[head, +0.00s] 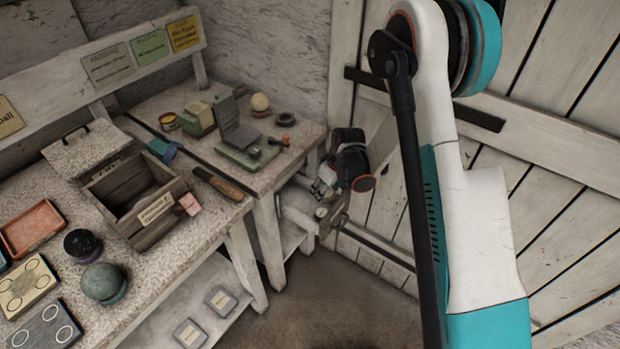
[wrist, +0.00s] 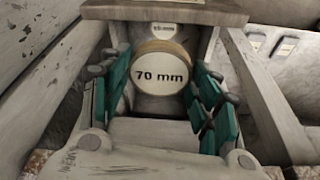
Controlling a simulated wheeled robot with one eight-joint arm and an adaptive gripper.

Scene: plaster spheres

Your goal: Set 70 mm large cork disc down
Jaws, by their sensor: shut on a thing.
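The cork disc (wrist: 161,76) shows in the wrist view with a white face marked "70 mm" and a tan rim. My gripper (wrist: 162,82) is shut on it, with green-padded fingers at its left and right sides. Just behind and above it is a pale wooden part with a dark top board (wrist: 190,13) bearing a small label. I cannot tell whether the disc touches this wood. In the head view my gripper (head: 329,190) is low beside the end of the far bench, and the disc is not clearly made out there.
A green-grey device (head: 246,148) and a pale ball (head: 259,102) are on the far bench. Bench legs and a low shelf (head: 298,212) stand close to my gripper. Floor (head: 340,300) is clear in front.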

